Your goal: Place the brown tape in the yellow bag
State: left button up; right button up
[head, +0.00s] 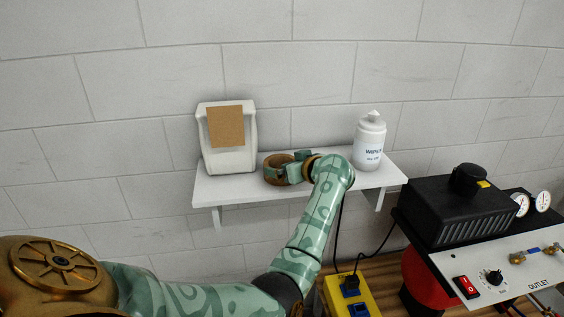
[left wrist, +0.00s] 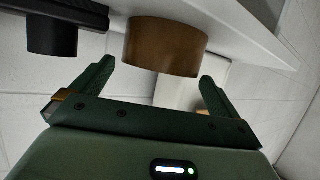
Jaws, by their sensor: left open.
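The brown tape (head: 270,174) is a roll lying on the white wall shelf, left of its middle. My left gripper (head: 283,168) reaches over the shelf at the tape and partly hides it. In the left wrist view the tape (left wrist: 165,45) shows just beyond and between the two spread green fingertips (left wrist: 156,72). The gripper is open, and a gap shows between each finger and the tape in that view. I see no yellow bag in either view. My right gripper is not in view.
The shelf (head: 235,191) also holds a white container with a brown label (head: 229,162) on the left and a white wipes bottle (head: 369,142) on the right. A black machine with gauges (head: 460,210) and a yellow socket box (head: 350,296) stand lower right. A brick wall is behind.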

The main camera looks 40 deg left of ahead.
pick_arm(q)
jog(key=p+v, duration=0.1)
jog(key=v, duration=0.6)
jog(key=shift+d+r, duration=0.15)
jog(key=shift+d, duration=0.15)
jog(key=shift+s, duration=0.15)
